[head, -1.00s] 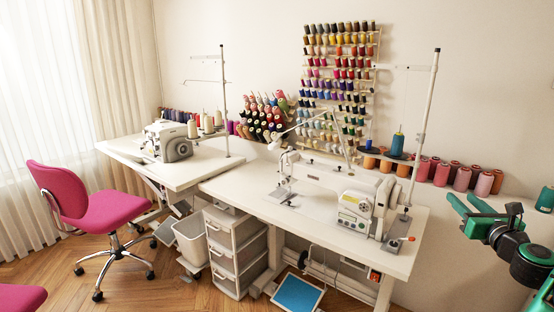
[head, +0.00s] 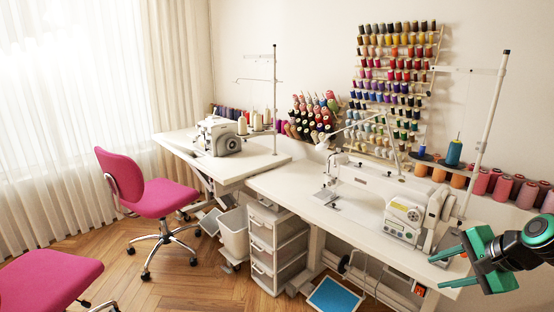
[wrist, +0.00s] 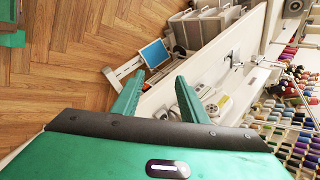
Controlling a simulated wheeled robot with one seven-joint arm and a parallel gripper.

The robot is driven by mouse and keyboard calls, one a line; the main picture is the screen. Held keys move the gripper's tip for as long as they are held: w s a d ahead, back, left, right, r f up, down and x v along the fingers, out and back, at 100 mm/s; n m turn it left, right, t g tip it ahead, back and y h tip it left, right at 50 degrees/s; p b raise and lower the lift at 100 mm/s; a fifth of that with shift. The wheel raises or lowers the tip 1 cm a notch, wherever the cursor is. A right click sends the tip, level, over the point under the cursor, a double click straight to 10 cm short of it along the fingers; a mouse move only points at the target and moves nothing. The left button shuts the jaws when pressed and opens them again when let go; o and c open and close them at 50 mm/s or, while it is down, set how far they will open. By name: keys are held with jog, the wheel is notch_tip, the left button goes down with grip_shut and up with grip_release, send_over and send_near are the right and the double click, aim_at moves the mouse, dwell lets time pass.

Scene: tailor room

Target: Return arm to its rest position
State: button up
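My gripper (head: 452,265) is green and sits at the lower right of the head view, in front of the right end of the near sewing table. In the wrist view its two green fingers (wrist: 160,98) stand apart with nothing between them. The dark arm links run off the right edge of the head view. The fingers overlap the table's right end in the picture; I cannot tell how close they are to it.
The near white table (head: 290,190) carries a sewing machine (head: 395,205) and a thread stand (head: 490,130). Drawers (head: 275,245) stand beneath. Pink chairs (head: 150,190) are at left. Thread cones (head: 500,187) line the wall.

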jog(key=s+r+n+g, duration=0.1)
jog(key=s+n+g, duration=0.1)
jog(key=s, duration=0.4)
jog(key=s+a+r+n+g+h, duration=0.1)
jog(key=s+r+n+g, duration=0.1)
jog(key=s+n, duration=0.2)
jog(key=s+a+r+n+g+h, duration=0.1)
jog(key=s+n+g, duration=0.2)
jog(key=s, duration=0.7)
jog(key=shift+s+r+n, duration=0.25)
jog(key=shift+r+n, duration=0.05)
jog(key=shift+n, duration=0.1)
jog(key=shift+w+f, duration=0.3)
jog(key=shift+w, duration=0.4)
jog(key=shift+s, duration=0.15)
jog(key=shift+c, duration=1.1)
